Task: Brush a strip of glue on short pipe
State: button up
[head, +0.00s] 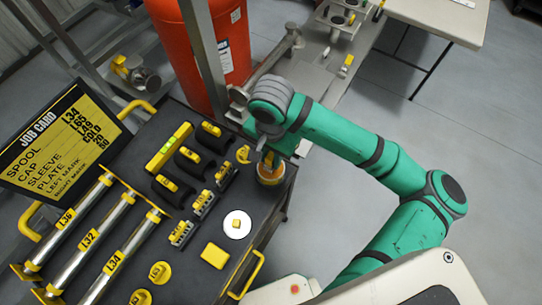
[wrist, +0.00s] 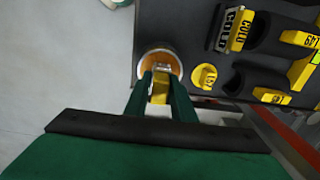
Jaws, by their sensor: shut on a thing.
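My gripper (head: 268,156) is over the glue pot (head: 271,176) at the right edge of the dark cart top. In the wrist view, my gripper (wrist: 160,80) is shut on the yellow handle of the brush (wrist: 160,93). The brush's lower end is at or in the round pot (wrist: 146,58), which has an orange inside; I cannot tell how deep. Three silver pipes with yellow ends lie side by side at the left: L36 (head: 69,221), L32 (head: 97,232) and L34 (head: 124,253). I cannot tell which one is the short pipe.
The job card (head: 52,139) stands at the cart's left. Black saddles, yellow-labelled blocks and round yellow caps (head: 160,272) crowd the cart top (head: 190,280). A red cylinder (head: 190,40) and a grey post stand behind. A bench with metal fixtures (head: 318,75) is beyond. Floor on the right is clear.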

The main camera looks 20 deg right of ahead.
aim_at(271, 155)
jog(key=shift+f, duration=0.6)
dwell(1.6)
jog(key=shift+r, duration=3.55)
